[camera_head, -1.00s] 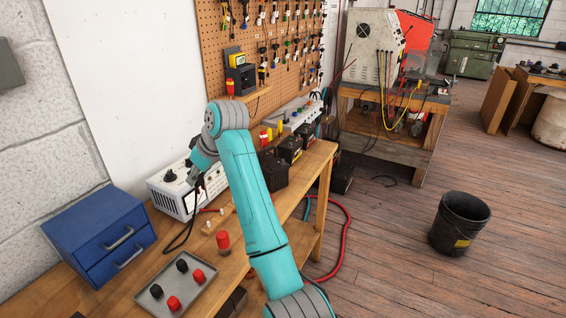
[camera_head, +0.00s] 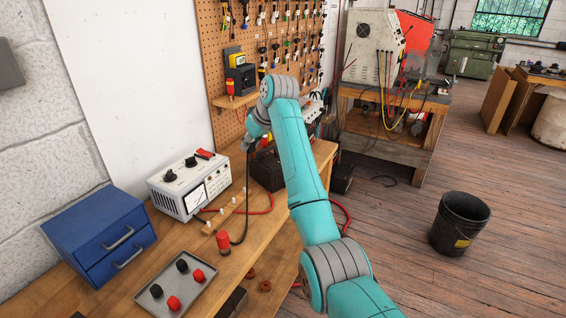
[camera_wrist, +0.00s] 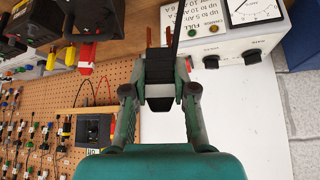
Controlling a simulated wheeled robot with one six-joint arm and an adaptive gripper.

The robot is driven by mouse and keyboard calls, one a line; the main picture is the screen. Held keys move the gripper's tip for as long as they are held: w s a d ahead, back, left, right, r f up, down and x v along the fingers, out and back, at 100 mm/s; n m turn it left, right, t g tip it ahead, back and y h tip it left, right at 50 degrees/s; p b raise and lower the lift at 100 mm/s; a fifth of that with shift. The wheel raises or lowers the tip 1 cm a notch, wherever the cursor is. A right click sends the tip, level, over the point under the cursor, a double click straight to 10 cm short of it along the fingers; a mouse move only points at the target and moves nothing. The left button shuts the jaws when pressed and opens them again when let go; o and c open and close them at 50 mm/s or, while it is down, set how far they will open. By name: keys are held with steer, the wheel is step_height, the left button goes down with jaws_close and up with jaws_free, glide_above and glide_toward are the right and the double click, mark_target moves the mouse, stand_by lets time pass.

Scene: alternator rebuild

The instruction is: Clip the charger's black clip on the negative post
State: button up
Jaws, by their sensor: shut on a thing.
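My gripper (camera_head: 246,144) is above the bench beside the dark battery (camera_head: 267,170). In the wrist view my gripper (camera_wrist: 160,92) is shut on the black clip (camera_wrist: 160,66), which points away from the palm. The clip's black cable (camera_head: 246,205) hangs to the bench and runs back towards the charger (camera_head: 190,185). The charger also shows in the wrist view (camera_wrist: 225,45). A red clip (camera_head: 204,154) lies on top of the charger. Dark batteries (camera_wrist: 95,15) show at the wrist view's upper left. I cannot make out the negative post; my arm hides part of the batteries.
A tray (camera_head: 205,291) with red and black caps lies at the bench front, next to a blue drawer box (camera_head: 100,235). A red cylinder (camera_head: 223,242) stands near the cable. The pegboard (camera_head: 215,50) with tools rises behind. A black bucket (camera_head: 460,225) stands on the floor.

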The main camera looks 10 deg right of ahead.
steer(key=w+d+f+m, duration=0.1)
steer(key=w+d, duration=0.1)
steer(key=d, duration=0.1)
steer(key=w+d+f+h, duration=0.1)
steer(key=w+d, duration=0.2)
steer(key=d, duration=0.1)
steer(key=w+d+f+m, duration=0.1)
steer(key=w+d+f, duration=0.1)
steer(key=d, duration=0.2)
steer(key=shift+w+m+t, duration=0.3)
steer(key=shift+w+t, duration=0.1)
steer(key=shift+f, duration=0.6)
steer(key=shift+f, duration=1.15)
steer(key=o, duration=0.9)
steer(key=shift+r, duration=0.1)
